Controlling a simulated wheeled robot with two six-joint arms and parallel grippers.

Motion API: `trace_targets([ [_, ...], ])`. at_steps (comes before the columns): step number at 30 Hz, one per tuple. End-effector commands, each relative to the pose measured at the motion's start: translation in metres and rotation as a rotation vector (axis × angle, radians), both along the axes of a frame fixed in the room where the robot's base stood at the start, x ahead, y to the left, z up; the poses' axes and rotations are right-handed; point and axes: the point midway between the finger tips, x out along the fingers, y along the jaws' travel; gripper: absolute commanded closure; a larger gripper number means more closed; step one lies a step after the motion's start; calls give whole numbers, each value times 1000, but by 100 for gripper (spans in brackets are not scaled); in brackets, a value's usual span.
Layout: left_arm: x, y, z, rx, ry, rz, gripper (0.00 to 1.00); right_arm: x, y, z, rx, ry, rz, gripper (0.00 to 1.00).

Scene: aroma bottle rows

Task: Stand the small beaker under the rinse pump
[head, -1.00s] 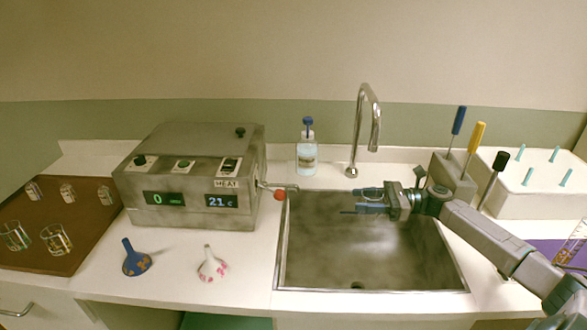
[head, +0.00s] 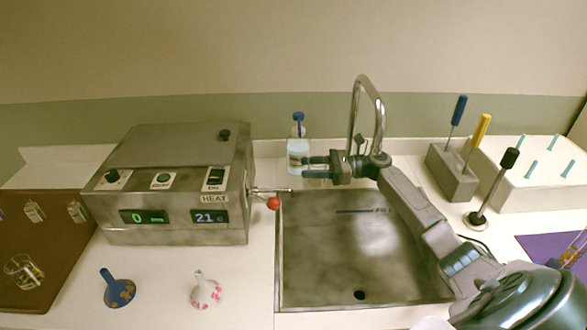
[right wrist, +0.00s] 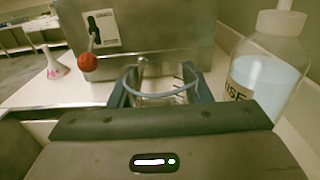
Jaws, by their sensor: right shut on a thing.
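The small beaker (right wrist: 162,97), clear glass with a bluish rim, sits between the blue fingers of my right gripper (head: 313,167), which is shut on it. In the head view the beaker is hard to make out between the fingers. The rinse pump (head: 298,155) is a clear bottle of pale liquid with a blue pump top, standing behind the sink's left side. In the head view the gripper overlaps the bottle's right edge. In the right wrist view the bottle (right wrist: 265,75) stands just right of the beaker. My left gripper is out of view.
The metal heater box (head: 175,190) with a red-knobbed lever (head: 273,203) stands left. The sink (head: 360,260) and tall faucet (head: 378,110) are at centre. Two flasks (head: 118,290) (head: 205,291) stand at front. A brown tray (head: 55,240) holds glassware. A tool block (head: 452,175) stands right.

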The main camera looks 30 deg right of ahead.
Motion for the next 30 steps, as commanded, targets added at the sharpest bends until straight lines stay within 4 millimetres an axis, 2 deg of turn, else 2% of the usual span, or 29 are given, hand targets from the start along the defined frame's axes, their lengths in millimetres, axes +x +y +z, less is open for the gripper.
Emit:
trace_targets([
  [1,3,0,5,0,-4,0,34,13,6,4,7,-4,1,78],
  [6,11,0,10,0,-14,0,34,41,16,-1,4,0,1,78],
  [14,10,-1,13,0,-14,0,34,60,23,-4,3,-1,1,78],
  [21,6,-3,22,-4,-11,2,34,60,22,-37,2,3,1,78],
  [30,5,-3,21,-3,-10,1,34,59,22,-41,0,0,1,78],
])
